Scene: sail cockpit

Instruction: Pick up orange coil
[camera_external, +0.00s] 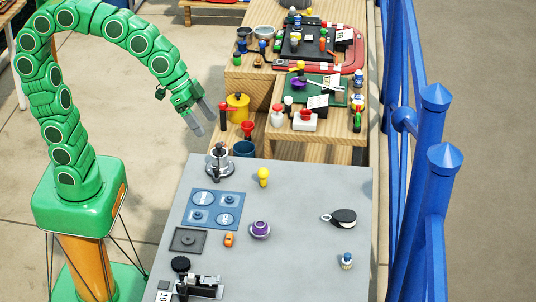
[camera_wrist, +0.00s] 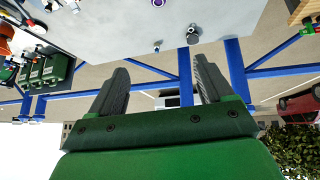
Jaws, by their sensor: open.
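A small orange object (camera_external: 229,240), probably the orange coil, lies on the grey table (camera_external: 310,270). It is just left of a purple spool-like piece (camera_external: 260,230) and right of a dark square plate (camera_external: 188,240). It is too small to make out its shape fully. My gripper (camera_external: 207,122) hangs in the air beyond the table's far left corner, well above and away from the orange object. It is open and empty; both fingers also show apart in the wrist view (camera_wrist: 160,68). I cannot make out the orange object in the wrist view.
A black-and-white pulley (camera_external: 342,217) lies to the right. Blue railing (camera_external: 435,190) runs along the right side. The table's front right is mostly clear.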

